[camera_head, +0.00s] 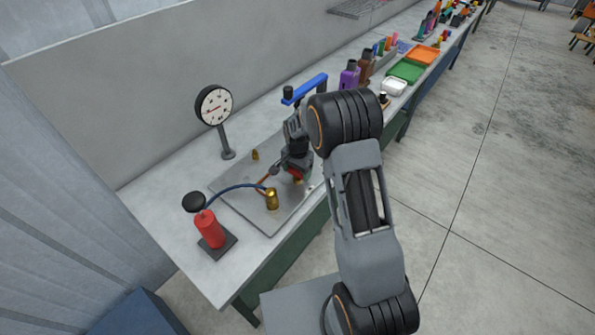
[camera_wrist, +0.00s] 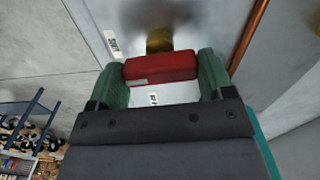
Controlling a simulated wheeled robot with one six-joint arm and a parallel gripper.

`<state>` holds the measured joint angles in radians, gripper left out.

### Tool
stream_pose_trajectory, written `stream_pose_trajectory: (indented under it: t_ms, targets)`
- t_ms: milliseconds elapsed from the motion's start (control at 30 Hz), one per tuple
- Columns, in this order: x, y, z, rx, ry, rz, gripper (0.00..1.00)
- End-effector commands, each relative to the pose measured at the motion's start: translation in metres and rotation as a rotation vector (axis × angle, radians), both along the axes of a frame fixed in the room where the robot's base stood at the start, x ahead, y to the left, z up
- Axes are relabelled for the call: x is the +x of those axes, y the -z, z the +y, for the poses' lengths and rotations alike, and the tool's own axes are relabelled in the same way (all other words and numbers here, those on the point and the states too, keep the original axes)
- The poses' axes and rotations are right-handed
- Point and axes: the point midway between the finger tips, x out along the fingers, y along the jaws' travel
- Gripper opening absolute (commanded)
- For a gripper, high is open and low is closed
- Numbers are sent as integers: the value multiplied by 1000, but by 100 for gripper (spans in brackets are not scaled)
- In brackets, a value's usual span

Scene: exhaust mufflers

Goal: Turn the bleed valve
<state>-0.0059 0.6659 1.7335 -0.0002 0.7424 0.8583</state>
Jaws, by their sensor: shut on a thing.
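The bleed valve shows in the wrist view as a red block-shaped handle (camera_wrist: 161,68) with a brass body (camera_wrist: 159,40) behind it. My gripper (camera_wrist: 162,75) has its two green fingers on either side of the red handle and is shut on it. In the head view my gripper (camera_head: 296,170) is low over the metal plate (camera_head: 233,207), and a bit of red handle (camera_head: 298,178) shows beside it. My wrist and arm hide most of the valve there.
A red hand pump (camera_head: 208,229) with a black knob stands at the bench's near end, its blue hose running to a brass fitting (camera_head: 271,199). A dial gauge (camera_head: 214,105) stands behind. A blue clamp bar (camera_head: 305,90), bottles and trays (camera_head: 405,71) line the bench beyond.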

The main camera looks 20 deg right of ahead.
Motion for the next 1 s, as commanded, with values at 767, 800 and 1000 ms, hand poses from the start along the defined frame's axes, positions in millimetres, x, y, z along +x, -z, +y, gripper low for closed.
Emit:
stream_pose_trajectory:
  t_ms: [767, 800, 1000]
  targets:
    - [1, 1, 0, -1, -707, -3, 51]
    - [1, 1, 0, -1, -745, -3, 51]
    - [1, 1, 0, -1, -934, -2, 51]
